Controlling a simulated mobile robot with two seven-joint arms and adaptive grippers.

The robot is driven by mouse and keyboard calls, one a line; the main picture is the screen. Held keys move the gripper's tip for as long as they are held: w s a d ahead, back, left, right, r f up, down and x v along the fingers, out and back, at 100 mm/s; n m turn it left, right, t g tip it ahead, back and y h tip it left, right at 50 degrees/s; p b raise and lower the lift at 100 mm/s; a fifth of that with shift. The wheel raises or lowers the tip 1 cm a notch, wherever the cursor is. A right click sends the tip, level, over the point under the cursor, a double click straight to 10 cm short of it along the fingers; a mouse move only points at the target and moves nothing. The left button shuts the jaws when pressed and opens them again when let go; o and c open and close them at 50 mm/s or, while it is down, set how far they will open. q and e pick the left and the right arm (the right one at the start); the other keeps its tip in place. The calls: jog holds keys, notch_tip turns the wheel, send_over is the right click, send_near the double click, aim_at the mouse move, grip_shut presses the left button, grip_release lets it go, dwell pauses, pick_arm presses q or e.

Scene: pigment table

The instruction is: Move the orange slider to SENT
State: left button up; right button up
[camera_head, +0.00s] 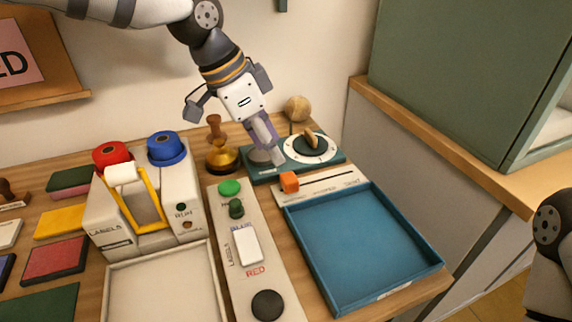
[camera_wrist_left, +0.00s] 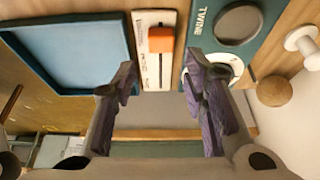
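The orange slider (camera_head: 289,182) sits at the left end of the dark slot in a pale panel (camera_head: 322,187), just behind the blue tray. Small lettering at the slot's right end seems to read SENT. In the left wrist view the orange slider (camera_wrist_left: 161,39) stands on the pale panel (camera_wrist_left: 155,17), beyond the gap between my fingertips. My left gripper (camera_head: 264,150) is above and behind the slider, over the teal dial base, and not touching the slider. Its purple-padded fingers (camera_wrist_left: 160,70) are apart with nothing between them. My right gripper is out of view.
A blue tray (camera_head: 365,245) lies in front of the panel. A teal base with a dial (camera_head: 309,146) and a wooden ball (camera_head: 297,108) stand behind it. A button panel (camera_head: 255,267) lies left of the tray.

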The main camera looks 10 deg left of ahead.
aim_at(289, 178)
pick_arm(q)
jog(key=b+x, duration=0.1)
jog(key=x, duration=0.8)
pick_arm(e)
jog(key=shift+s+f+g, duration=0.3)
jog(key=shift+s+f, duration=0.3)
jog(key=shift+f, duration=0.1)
